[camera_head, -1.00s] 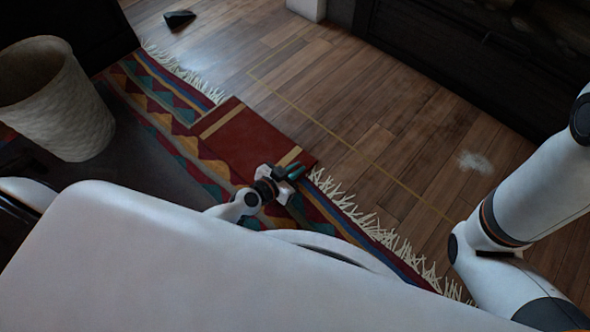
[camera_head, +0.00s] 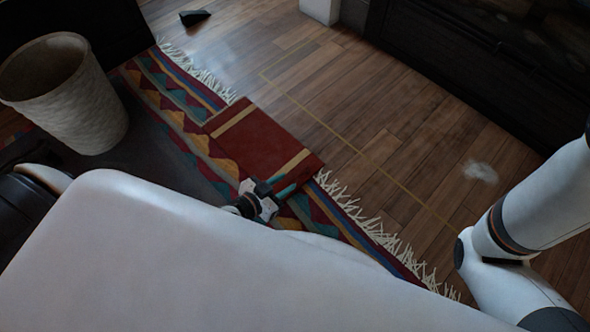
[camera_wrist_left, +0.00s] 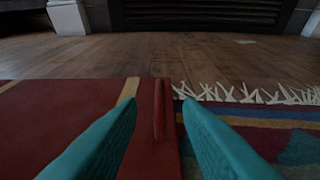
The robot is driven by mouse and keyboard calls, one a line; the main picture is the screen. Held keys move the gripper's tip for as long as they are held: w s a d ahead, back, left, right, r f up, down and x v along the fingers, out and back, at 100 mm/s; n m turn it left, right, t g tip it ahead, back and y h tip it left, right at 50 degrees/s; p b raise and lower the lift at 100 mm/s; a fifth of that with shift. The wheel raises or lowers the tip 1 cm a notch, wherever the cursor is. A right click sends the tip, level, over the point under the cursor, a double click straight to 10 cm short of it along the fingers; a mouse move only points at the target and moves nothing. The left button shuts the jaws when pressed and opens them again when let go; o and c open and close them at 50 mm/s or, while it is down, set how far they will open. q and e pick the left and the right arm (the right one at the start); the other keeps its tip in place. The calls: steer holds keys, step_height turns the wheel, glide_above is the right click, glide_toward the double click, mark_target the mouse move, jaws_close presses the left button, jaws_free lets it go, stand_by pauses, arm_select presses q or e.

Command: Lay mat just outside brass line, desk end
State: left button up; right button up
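The mat (camera_head: 258,135) is dark red with a tan stripe near each end. It lies flat on the patterned rug, its far edge reaching the fringe. The thin brass line (camera_head: 340,135) runs diagonally over the wood floor beyond it, with a strip of bare floor between. My left gripper (camera_head: 284,186) is at the mat's near right end. In the left wrist view, its teal fingers (camera_wrist_left: 158,150) are apart, on either side of a raised red ridge (camera_wrist_left: 159,108) along the mat's edge; contact cannot be told. My right arm shows at right; its gripper is out of view.
A white woven basket (camera_head: 65,95) stands at left. The rug's white fringe (camera_head: 385,232) runs along the floor. A dark fireplace-like front (camera_head: 470,70) and a white block (camera_head: 320,10) bound the far side. A small dark object (camera_head: 194,17) and a pale patch (camera_head: 480,171) are on the floor.

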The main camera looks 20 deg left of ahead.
arm_select(q)
steer(key=shift+p+v, duration=0.35)
steer(key=shift+v, duration=1.4)
